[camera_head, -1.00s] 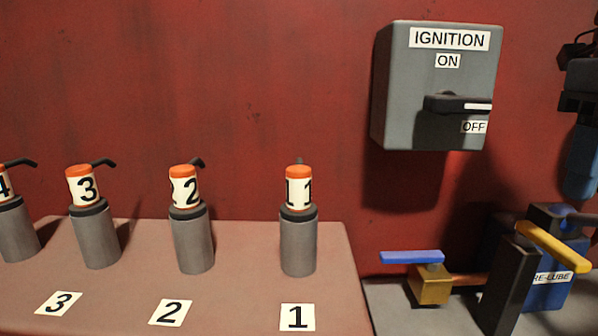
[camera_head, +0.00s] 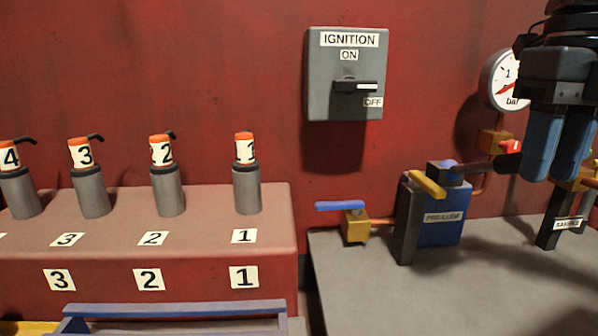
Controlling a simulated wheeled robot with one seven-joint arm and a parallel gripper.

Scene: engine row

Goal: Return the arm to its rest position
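My gripper (camera_head: 558,172) hangs at the right of the head view, pointing down, with two blue fingers below a dark grey body. A narrow gap shows between the fingers, and nothing shows between them.
Several numbered cylinders (camera_head: 247,190) stand on the red block (camera_head: 275,225) at left. The ignition box (camera_head: 345,75) on the wall has its lever at OFF. The pre-lube pump (camera_head: 445,222) and blue-handled valve (camera_head: 354,228) sit on the grey bench (camera_head: 400,295). A blue rail (camera_head: 175,309) is in front.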

